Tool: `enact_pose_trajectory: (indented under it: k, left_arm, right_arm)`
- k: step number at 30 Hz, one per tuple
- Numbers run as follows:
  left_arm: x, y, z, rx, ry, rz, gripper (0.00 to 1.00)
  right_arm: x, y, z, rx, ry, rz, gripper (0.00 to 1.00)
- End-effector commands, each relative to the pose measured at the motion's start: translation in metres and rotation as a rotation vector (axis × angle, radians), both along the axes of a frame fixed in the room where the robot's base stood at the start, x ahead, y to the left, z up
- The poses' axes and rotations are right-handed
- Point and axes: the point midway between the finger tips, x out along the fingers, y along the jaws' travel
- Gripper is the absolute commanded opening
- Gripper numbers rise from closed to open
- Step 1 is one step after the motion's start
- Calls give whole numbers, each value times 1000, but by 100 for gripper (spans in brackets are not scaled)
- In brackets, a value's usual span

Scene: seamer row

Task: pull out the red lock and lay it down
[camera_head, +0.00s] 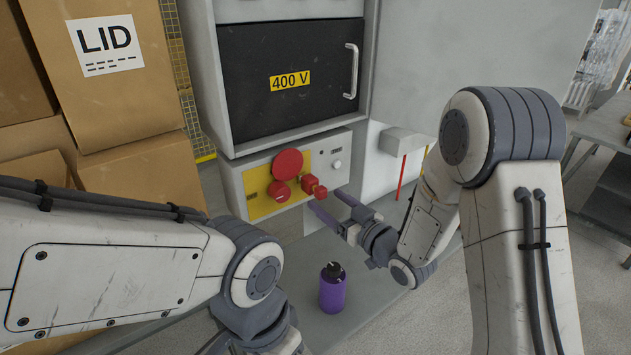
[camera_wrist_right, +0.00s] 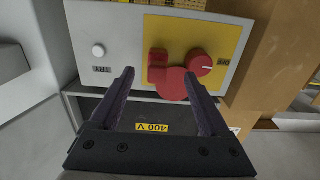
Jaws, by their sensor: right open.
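The red lock (camera_head: 313,186) sits on the front of the grey control panel, at the right edge of its yellow plate (camera_head: 258,181). Beside it are a red round knob (camera_head: 279,191) and a larger red disc (camera_head: 287,162). My right gripper (camera_head: 325,198) is open and empty, just in front of and below the lock. In the right wrist view the lock (camera_wrist_right: 158,60) appears between the two fingertips (camera_wrist_right: 158,72), with no contact visible. That view is upside down. My left arm comes in from the left; its gripper is out of view.
A purple bottle (camera_head: 332,290) stands on the grey surface below my right gripper. A dark door marked 400 V (camera_head: 290,80) with a handle is above the panel. Cardboard boxes (camera_head: 110,105) are stacked at left. A white knob (camera_head: 337,164) is right of the yellow plate.

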Motion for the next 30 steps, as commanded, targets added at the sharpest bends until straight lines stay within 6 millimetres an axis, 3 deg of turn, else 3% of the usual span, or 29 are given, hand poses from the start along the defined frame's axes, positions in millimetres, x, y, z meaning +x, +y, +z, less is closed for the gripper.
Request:
enact_pose_trajectory:
  k: [9, 16, 26, 30]
  left_arm:
    - [0, 0, 0, 0, 0, 0, 50]
    - [0, 0, 2, 0, 0, 0, 50]
    - [0, 0, 13, 0, 0, 0, 50]
    - [0, 0, 6, 0, 0, 0, 50]
  right_arm:
    - [-1, -9, 2, 15, -14, -6, 80]
    - [5, -3, 3, 15, -15, -4, 80]
    - [41, 25, 4, 14, -14, -1, 80]
    - [56, 36, 1, 13, -15, 0, 80]
